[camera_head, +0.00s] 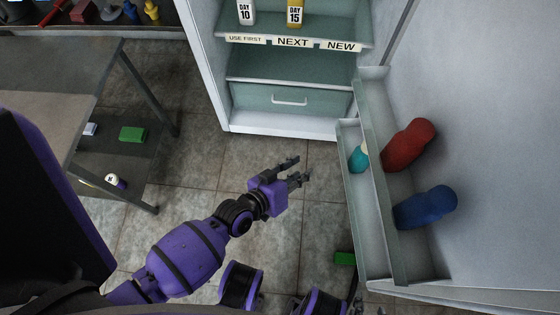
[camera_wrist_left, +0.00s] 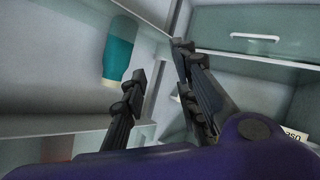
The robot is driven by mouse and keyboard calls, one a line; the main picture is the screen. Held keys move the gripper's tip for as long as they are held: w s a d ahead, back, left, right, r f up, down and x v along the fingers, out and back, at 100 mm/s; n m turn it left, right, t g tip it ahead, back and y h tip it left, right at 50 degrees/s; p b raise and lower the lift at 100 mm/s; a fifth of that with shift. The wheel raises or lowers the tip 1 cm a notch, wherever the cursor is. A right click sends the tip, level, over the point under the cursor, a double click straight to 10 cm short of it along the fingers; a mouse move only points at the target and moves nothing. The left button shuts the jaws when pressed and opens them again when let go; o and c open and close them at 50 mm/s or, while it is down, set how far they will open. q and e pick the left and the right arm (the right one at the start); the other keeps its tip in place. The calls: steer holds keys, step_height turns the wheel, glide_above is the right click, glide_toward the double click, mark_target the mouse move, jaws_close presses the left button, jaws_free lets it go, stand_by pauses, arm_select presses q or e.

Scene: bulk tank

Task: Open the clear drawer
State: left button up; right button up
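The clear drawer (camera_head: 262,97) is a greenish see-through front low in the open fridge, with a pale bar handle (camera_head: 290,101). It looks shut. In the left wrist view the drawer (camera_wrist_left: 285,22) and its handle (camera_wrist_left: 254,37) show at the upper right. My left gripper (camera_head: 297,169) is open and empty, in front of and below the drawer, apart from the handle. In the left wrist view its two fingers (camera_wrist_left: 161,62) stand apart with nothing between them. My right arm shows at the bottom edge; its gripper (camera_head: 367,297) is mostly cut off.
The open fridge door stands at right; its bin (camera_head: 349,205) holds a teal bottle (camera_head: 358,158), with red (camera_head: 408,145) and blue (camera_head: 426,207) items in the door. Fridge shelves (camera_head: 290,67) are above the drawer. A metal table (camera_head: 60,75) is at left. Floor before the drawer is clear.

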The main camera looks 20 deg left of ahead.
arm_select(q)
steer(key=s+a+r+m+g+y+p, duration=0.1)
steer(key=s+a+r+p, duration=0.1)
steer(key=s, duration=0.4)
steer(key=shift+s+a+r+p, duration=0.25)
steer(key=shift+r+p, duration=0.2)
steer(key=shift+p, duration=0.7)
steer(key=shift+w+d, duration=0.1)
steer(key=shift+w, duration=0.05)
